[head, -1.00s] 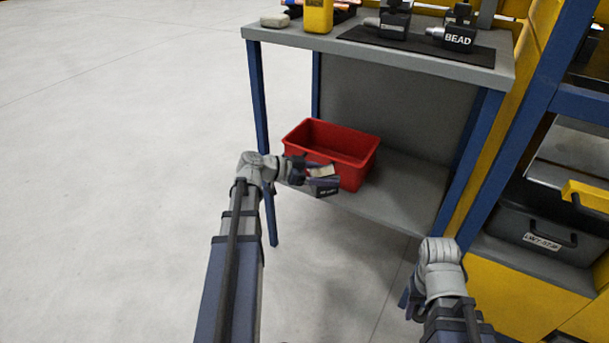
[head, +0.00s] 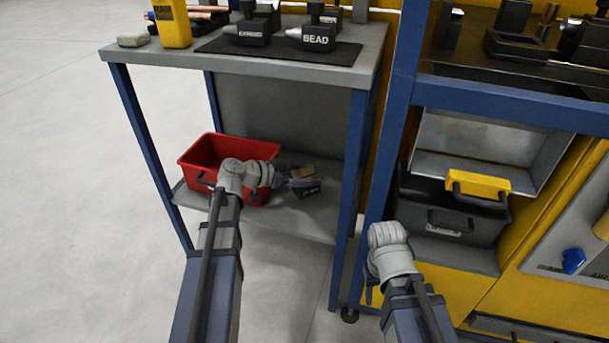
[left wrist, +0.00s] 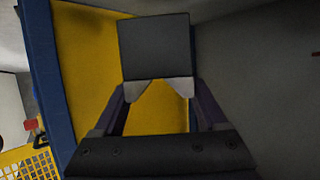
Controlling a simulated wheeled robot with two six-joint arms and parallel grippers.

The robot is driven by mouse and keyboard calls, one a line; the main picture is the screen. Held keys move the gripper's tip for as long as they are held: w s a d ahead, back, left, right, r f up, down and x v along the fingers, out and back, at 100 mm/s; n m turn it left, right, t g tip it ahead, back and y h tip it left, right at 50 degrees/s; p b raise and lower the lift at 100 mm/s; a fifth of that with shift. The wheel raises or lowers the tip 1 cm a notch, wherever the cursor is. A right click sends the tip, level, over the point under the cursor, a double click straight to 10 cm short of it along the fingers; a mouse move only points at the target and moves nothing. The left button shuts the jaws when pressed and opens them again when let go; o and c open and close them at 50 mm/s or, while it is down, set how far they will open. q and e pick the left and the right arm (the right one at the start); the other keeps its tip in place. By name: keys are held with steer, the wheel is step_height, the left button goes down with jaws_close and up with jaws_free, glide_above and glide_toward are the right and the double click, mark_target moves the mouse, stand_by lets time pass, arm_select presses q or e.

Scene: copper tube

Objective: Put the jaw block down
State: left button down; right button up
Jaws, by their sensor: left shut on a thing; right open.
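The jaw block (head: 306,191) is a small dark block with a pale tan patch on top. My left gripper (head: 296,180) is shut on it and holds it over the right part of the bench's lower shelf (head: 300,222), right of the red bin. I cannot tell whether the block touches the shelf. In the left wrist view the jaw block (left wrist: 154,47) shows as a plain dark square between the fingertips. My right gripper (head: 370,290) is open and empty, low in front of the yellow cabinet; its fingers are mostly hidden.
The red bin (head: 218,150) stands on the lower shelf's left side. Blue bench legs (head: 346,190) bound the shelf. The bench top (head: 270,75) holds dark tools on a black mat.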

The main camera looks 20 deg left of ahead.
mark_target(306, 191)
arm_select(q)
steer(key=shift+w+d, duration=0.1)
steer(key=shift+f, duration=0.1)
step_height(306, 191, down, 6)
steer(key=b, duration=0.6)
steer(key=shift+f+b, duration=0.25)
steer(key=shift+b, duration=0.15)
steer(key=shift+f+b, duration=0.6)
stand_by(0.4)
steer(key=shift+c, duration=1.4)
jaws_free()
steer(key=shift+r, duration=0.1)
steer(key=shift+o, duration=1.4)
steer(key=p+v, duration=0.3)
steer(key=v, duration=0.4)
steer(key=shift+s+a+r, duration=0.1)
steer(key=shift+s+a, duration=0.2)
steer(key=shift+a, duration=0.05)
